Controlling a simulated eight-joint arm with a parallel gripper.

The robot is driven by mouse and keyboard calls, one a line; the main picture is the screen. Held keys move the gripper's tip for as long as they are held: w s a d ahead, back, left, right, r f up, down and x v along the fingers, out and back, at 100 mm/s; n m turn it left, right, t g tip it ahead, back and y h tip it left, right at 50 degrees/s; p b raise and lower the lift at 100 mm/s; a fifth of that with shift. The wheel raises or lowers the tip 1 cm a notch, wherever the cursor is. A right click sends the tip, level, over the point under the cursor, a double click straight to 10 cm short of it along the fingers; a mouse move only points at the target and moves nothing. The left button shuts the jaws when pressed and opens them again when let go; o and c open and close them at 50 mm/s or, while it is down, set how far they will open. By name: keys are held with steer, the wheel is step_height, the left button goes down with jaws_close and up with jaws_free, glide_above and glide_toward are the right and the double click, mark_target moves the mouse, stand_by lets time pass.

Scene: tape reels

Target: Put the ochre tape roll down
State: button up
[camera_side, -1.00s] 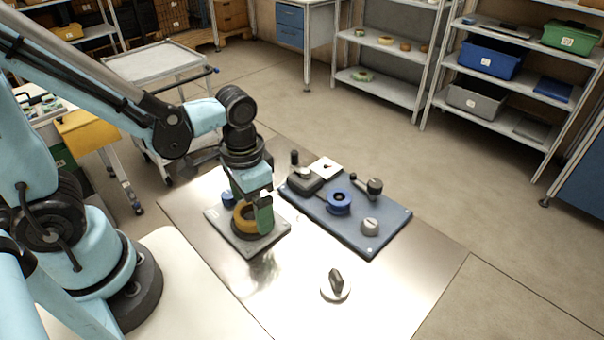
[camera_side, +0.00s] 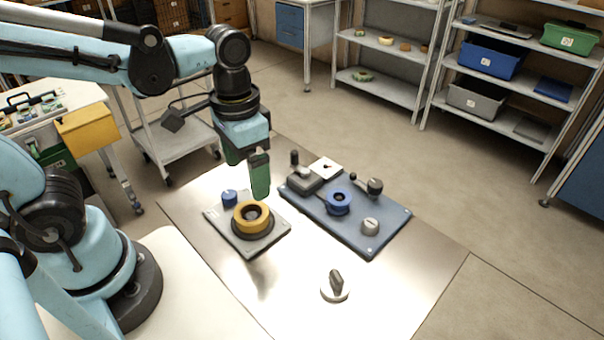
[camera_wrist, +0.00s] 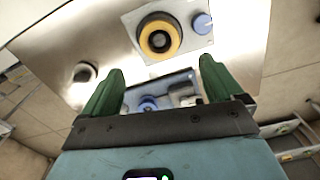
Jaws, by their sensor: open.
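The ochre tape roll (camera_side: 252,216) lies flat around a dark hub on a grey square plate (camera_side: 271,241). It also shows in the wrist view (camera_wrist: 175,41), at the top middle. My gripper (camera_side: 247,178), with green fingers, is open and empty. It hangs above the roll and apart from it. In the wrist view the two green fingertips of my gripper (camera_wrist: 162,72) are spread wide with nothing between them. The blue knob (camera_side: 229,197) on the plate's far corner stands beside the roll.
A blue-grey board (camera_side: 376,237) to the right carries a blue reel (camera_side: 338,201), a grey knob (camera_side: 370,226) and dark fittings. A round piece with a dark handle (camera_side: 335,288) stands in front. The metal table (camera_side: 290,310) is otherwise bare around these.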

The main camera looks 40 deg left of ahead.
step_height(320, 180, up, 4)
steer(key=w+a+f+n+t, duration=0.2)
steer(key=w+a+t, duration=0.1)
steer(key=t, duration=0.4)
steer(key=shift+a, duration=0.9)
steer(key=shift+c, duration=0.2)
stand_by(0.8)
